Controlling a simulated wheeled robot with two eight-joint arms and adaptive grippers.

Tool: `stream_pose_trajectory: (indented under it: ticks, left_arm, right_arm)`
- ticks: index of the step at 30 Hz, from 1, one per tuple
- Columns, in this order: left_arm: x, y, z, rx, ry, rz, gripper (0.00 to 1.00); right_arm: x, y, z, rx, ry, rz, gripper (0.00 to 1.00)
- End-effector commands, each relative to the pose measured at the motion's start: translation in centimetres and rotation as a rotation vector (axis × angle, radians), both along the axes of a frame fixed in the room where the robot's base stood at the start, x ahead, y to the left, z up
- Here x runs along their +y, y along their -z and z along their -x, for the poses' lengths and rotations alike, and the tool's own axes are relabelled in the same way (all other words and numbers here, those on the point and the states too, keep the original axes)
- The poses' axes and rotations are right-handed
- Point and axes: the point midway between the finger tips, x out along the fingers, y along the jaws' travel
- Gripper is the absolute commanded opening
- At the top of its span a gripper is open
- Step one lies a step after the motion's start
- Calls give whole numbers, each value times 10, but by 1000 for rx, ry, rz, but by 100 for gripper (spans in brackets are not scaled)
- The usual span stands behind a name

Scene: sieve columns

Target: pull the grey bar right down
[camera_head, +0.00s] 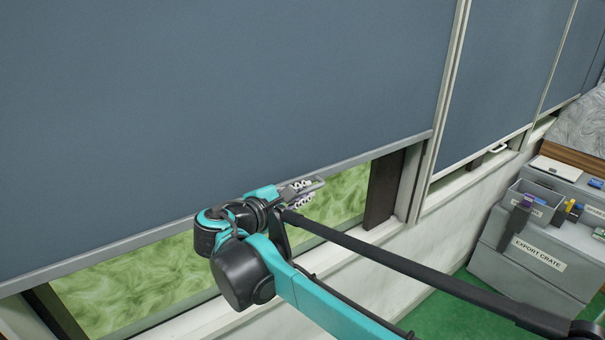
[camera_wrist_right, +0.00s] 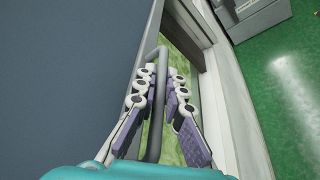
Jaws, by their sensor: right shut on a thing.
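A dark blue-grey blind (camera_head: 220,90) covers most of the large window. A light grey bar (camera_head: 120,244) runs along its lower edge, with a strip of green window below it. A grey loop handle (camera_wrist_right: 154,135) projects from the blind's lower edge. My right gripper (camera_head: 299,192) is at this handle, a little right of the middle of the bar. In the right wrist view its purple-padded fingers (camera_wrist_right: 158,80) are on both sides of the handle, shut on it. My left gripper is not in view.
Below the blind is a pale sill and white wall (camera_head: 440,245). More blinds (camera_head: 500,80) continue to the right. A grey export crate (camera_head: 535,255) and small boxes stand at the right on the green floor (camera_head: 450,300).

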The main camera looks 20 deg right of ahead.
Motion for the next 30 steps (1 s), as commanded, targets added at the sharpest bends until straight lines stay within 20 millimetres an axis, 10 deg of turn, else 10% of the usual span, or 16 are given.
stream_pose_trajectory:
  ticks: [30]
  left_arm:
    - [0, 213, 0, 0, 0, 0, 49]
  right_arm:
    - [0, 358, 0, 1, 0, -2, 0]
